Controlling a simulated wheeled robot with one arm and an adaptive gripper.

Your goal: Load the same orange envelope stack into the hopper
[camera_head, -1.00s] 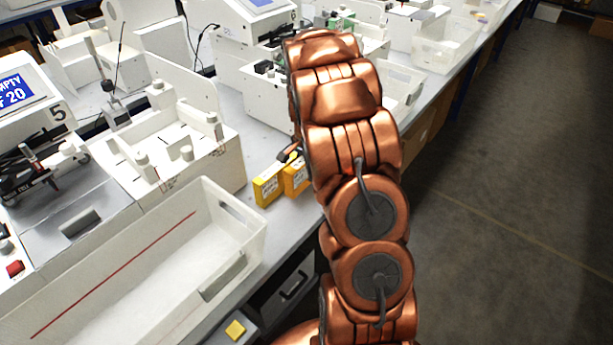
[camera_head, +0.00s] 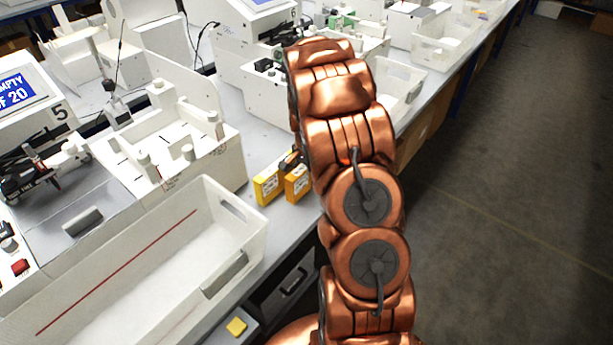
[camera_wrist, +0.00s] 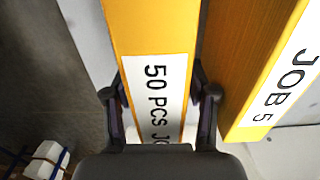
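Two orange-yellow envelope stacks stand close together on the bench in the head view, a left stack (camera_head: 266,189) and a right stack (camera_head: 296,186). My gripper (camera_head: 291,160) is just above them, partly hidden by my arm. In the wrist view my gripper (camera_wrist: 161,112) has one finger on each side of an orange stack (camera_wrist: 150,35) labelled "50 PCS JO…". The fingers lie close along its sides; whether they press on it I cannot tell. A second stack (camera_wrist: 245,75) labelled "JOB 5" stands to the right, outside the fingers.
A white machine numbered 5 has a display (camera_head: 22,88) and a white feed tray (camera_head: 170,165) with posts, which looks empty. A long white bin (camera_head: 150,275) with a red line stands in front. Another machine (camera_head: 250,85) is behind. Floor (camera_head: 500,220) is clear at right.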

